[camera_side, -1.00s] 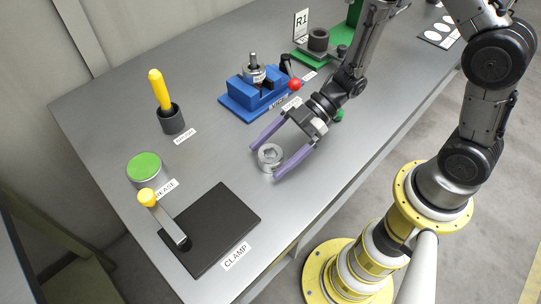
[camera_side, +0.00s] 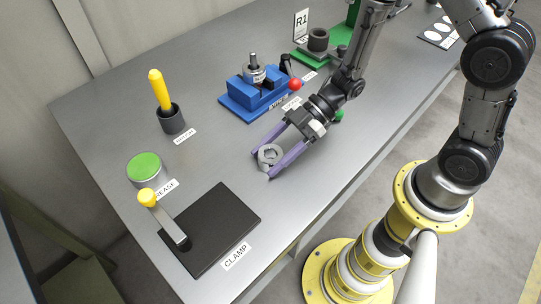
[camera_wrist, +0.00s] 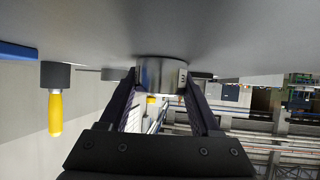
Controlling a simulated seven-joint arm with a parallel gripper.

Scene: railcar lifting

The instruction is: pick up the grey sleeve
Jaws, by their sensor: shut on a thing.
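The grey sleeve (camera_side: 269,156) is a short metal ring near the middle of the table. My gripper (camera_side: 272,163) has its two purple fingers shut on it, one on each side. In the wrist view the sleeve (camera_wrist: 161,74) sits between the fingertips, with a small marked label on its right side. The sleeve appears to be at the tabletop; I cannot tell if there is a gap under it.
A black clamp plate (camera_side: 217,236) with a yellow-knobbed lever lies in front left. A green-topped grease tin (camera_side: 144,167) and a yellow-handled brush in a dark cup (camera_side: 172,122) stand left. A blue vise (camera_side: 248,97) is behind. Bare table surrounds the sleeve.

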